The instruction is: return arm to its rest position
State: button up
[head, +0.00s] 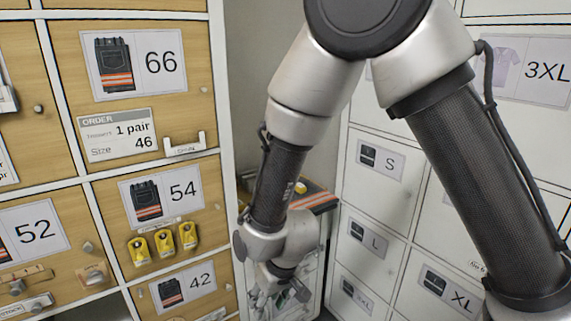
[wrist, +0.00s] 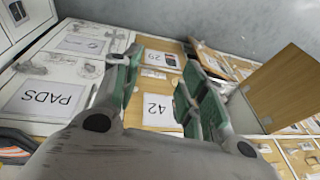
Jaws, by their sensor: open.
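My arm crosses the head view from the upper middle and right, bent downward. My gripper (head: 277,290) hangs low in the middle of the head view, in front of the gap between the wooden and white lockers. In the wrist view my gripper (wrist: 162,62) shows two grey-green fingers spread apart, with nothing held between them. Beyond them lie locker fronts, and a card reading 42 (wrist: 160,110) appears upside down between the fingers.
White lockers (head: 380,205) stand right. A dark item with an orange stripe (head: 318,198) lies behind my forearm. A wooden door (wrist: 285,88) stands open in the wrist view.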

jog(key=s+d+r+m+t+h, duration=0.1)
jog(key=s+d+r+m, duration=0.1)
jog(key=d+r, duration=0.8)
jog(key=s+d+r+m+t+h, duration=0.1)
jog(key=s+d+r+m, duration=0.1)
jog(key=d+r, duration=0.8)
jog(key=s+d+r+m, duration=0.2)
jog(key=d+r, duration=0.9)
jog(key=d, duration=0.9)
jog(key=shift+s+d+t+h, duration=0.35)
jog(key=shift+s+t+h, duration=0.05)
jog(key=shift+s, duration=0.45)
